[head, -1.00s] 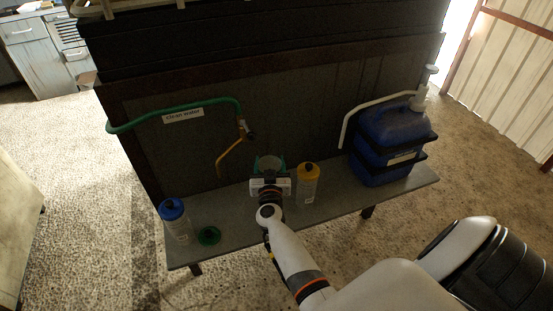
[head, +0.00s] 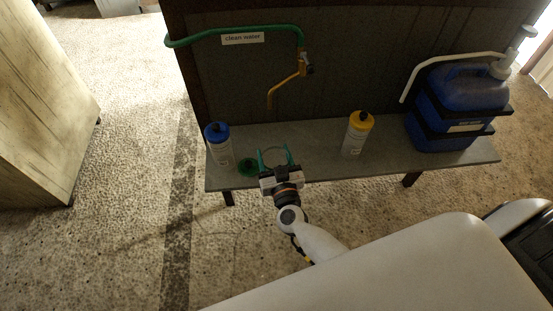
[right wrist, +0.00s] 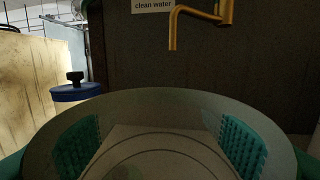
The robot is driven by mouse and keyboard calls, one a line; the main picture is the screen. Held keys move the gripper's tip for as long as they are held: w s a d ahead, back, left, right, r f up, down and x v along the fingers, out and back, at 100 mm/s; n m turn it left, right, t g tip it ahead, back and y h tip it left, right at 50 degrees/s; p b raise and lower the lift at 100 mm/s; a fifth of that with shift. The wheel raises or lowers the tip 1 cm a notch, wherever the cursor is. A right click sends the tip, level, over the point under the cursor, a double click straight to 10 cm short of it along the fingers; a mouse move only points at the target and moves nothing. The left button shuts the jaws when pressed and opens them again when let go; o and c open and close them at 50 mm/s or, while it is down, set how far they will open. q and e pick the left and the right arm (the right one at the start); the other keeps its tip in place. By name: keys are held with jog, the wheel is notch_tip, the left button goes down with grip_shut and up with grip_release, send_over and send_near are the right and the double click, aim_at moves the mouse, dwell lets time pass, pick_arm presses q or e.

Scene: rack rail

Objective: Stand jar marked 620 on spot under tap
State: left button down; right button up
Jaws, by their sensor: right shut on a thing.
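My right gripper (head: 273,157) has teal fingers and is shut on a clear, open-topped jar (head: 274,149). In the right wrist view the jar's wide rim (right wrist: 165,95) fills the lower part, with a teal pad at each side. No 620 mark is readable. The tap (head: 305,65) has a yellow-brown spout (head: 270,98) pointing down, and the jar is in front of it, toward me. The spout also shows in the right wrist view (right wrist: 173,32), beyond the jar's rim. The spot under the tap cannot be made out. My left gripper is not in view.
A green pipe (head: 235,30) has a "clean water" label (head: 243,38).

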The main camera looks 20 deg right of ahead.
jog(key=w+d+b, duration=0.2)
jog(key=w, duration=0.5)
jog(key=w+d+f+b, duration=0.1)
jog(key=w+d+b, duration=0.1)
jog(key=w, duration=0.5)
jog(key=shift+f, duration=0.25)
jog(key=shift+w, duration=0.1)
jog(key=shift+f+b, duration=0.6)
dwell(0.3)
jog(key=o, duration=1.4)
